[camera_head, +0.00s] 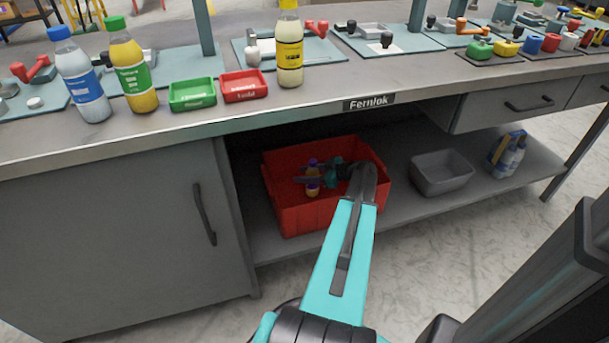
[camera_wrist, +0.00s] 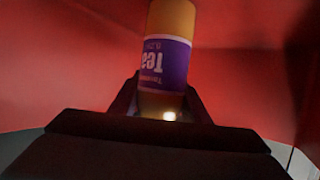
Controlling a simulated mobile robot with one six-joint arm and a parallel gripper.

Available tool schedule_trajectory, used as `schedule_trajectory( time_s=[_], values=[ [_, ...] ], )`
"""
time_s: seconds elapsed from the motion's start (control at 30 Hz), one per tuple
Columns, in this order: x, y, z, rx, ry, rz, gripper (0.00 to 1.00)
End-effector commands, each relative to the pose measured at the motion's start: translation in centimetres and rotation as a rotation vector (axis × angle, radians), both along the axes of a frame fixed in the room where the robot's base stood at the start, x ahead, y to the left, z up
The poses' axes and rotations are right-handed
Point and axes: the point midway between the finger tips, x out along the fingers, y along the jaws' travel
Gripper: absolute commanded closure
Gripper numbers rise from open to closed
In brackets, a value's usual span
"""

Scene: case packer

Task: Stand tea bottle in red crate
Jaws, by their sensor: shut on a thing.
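The tea bottle (camera_head: 312,185) is amber with a purple label and a purple cap; it looks upright within the red crate (camera_head: 310,219). The crate stands on the lower shelf under the bench. My gripper (camera_head: 318,176) reaches into the crate and is shut on the bottle. In the wrist view, the tea bottle (camera_wrist: 168,58) stands between the two dark fingers of my gripper (camera_wrist: 160,100), its label upside down in the picture. Red crate walls (camera_wrist: 60,75) fill the background there. The bottle's base is hidden, so I cannot tell whether it touches the crate floor.
A grey cabinet (camera_head: 110,235) stands to the left.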

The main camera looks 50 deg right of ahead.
Motion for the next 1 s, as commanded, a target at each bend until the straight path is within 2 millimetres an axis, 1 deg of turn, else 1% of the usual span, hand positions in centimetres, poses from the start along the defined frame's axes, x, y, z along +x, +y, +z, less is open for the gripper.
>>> schedule_trajectory(
  time_s=[0.17, 0.2, 0.27, 0.3, 0.77, 0.87, 1.0],
  values=[
    [0.0, 0.0, -0.2, -0.001, -0.001, 0.000, 0.88],
    [0.0, 0.0, -0.3, 0.000, 0.000, 0.001, 0.56],
    [0.0, 0.0, -0.2, 0.000, 0.000, 0.001, 0.46],
    [0.0, 0.0, -0.2, 0.000, 0.000, 0.001, 0.39],
    [0.1, 0.1, 0.1, 0.000, 0.000, 0.002, 0.39],
    [-0.5, -0.1, 0.4, 0.000, 0.000, 0.001, 0.39],
    [-2.1, -0.5, 1.1, 0.000, -0.001, -0.001, 0.39]
  ],
)
